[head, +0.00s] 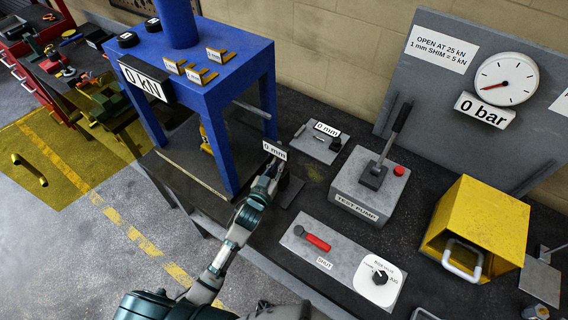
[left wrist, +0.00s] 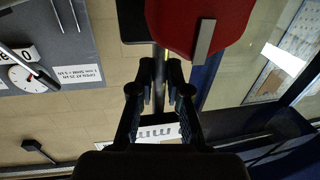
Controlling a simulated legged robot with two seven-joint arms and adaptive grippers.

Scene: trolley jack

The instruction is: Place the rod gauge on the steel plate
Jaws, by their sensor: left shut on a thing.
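My left gripper (head: 268,177) is beside the right front leg of the blue press. In the left wrist view its fingers (left wrist: 161,88) are closed on a thin dark upright piece, which I take to be the rod gauge (left wrist: 159,66). The fingers cover much of it. A white "0 mm" tag (head: 275,150) shows at the gripper in the head view. A grey steel plate (head: 316,152) lies on the bench to the right of the gripper, with small parts and another "0 mm" tag on it. My right gripper is not in view.
The blue press (head: 207,95) stands close left of the gripper. The test pump (head: 368,185) with its lever, the valve panel (head: 340,262) and a yellow box (head: 478,230) occupy the right of the bench. Some dark bench top is bare between plate and valve panel.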

